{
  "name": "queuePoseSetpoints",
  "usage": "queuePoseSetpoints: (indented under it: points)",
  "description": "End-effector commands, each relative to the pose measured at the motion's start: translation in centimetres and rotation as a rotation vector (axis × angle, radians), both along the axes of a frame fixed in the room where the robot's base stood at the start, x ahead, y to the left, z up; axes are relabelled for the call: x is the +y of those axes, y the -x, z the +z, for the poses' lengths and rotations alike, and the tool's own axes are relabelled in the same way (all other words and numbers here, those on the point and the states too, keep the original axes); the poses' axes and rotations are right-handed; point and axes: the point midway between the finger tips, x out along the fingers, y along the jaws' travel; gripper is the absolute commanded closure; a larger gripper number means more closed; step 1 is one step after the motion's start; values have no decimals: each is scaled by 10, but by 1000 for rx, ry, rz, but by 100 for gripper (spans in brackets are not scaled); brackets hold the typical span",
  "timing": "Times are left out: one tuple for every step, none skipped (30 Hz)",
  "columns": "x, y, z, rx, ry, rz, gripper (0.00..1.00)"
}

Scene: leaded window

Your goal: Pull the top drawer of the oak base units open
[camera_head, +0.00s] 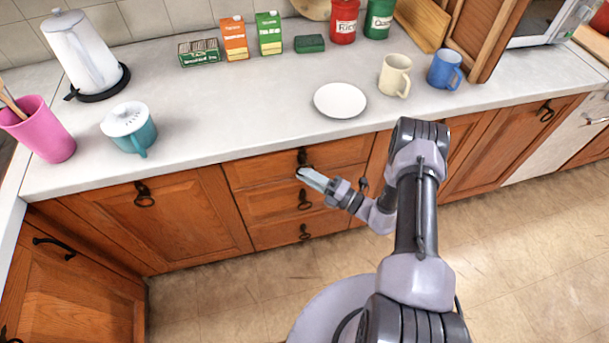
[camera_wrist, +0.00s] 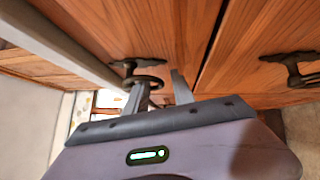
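The top drawer (camera_head: 250,172) of the oak base units is the upper of three stacked drawer fronts under the counter. It looks flush with the units. Its dark ring handle (camera_head: 302,156) hangs near the middle of the front. My gripper (camera_head: 301,173) is at this handle, reaching from the lower right and partly covering the drawer. In the wrist view my two fingers (camera_wrist: 160,92) stand apart with a gap between them. The handle (camera_wrist: 142,80) is at the left fingertip, overlapping it in the picture. I cannot tell whether they touch. Nothing shows clamped between the fingers.
The middle drawer handle (camera_head: 304,199) and bottom drawer handle (camera_head: 304,232) lie below. The pale counter edge (camera_wrist: 65,45) runs close beside the gripper in the wrist view. A white plate (camera_head: 340,100) sits on the counter above. The floor (camera_head: 210,300) before the drawers is clear.

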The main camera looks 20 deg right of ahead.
Motion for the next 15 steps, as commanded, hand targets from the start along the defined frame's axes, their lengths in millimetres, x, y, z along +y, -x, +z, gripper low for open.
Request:
queuePoseSetpoints:
  points:
    - [2, -2, 0, 0, 0, 0, 70]
    - [3, -3, 0, 0, 0, -1, 70]
    - [4, -4, 1, 0, 0, -1, 70]
    - [4, -4, 1, 0, 0, -1, 70]
    - [4, -4, 1, 0, 0, -1, 70]
    - [4, -4, 1, 0, 0, -1, 70]
    - [4, -4, 1, 0, 0, -1, 70]
    - [4, -4, 1, 0, 0, -1, 70]
    - [4, -4, 1, 0, 0, -1, 70]
    - [4, -4, 1, 0, 0, -1, 70]
    - [4, -4, 1, 0, 0, -1, 74]
    - [4, -4, 1, 0, 0, -1, 82]
    - [4, -4, 1, 0, 0, -1, 88]
    - [4, -4, 1, 0, 0, -1, 94]
    - [4, -4, 1, 0, 0, -1, 100]
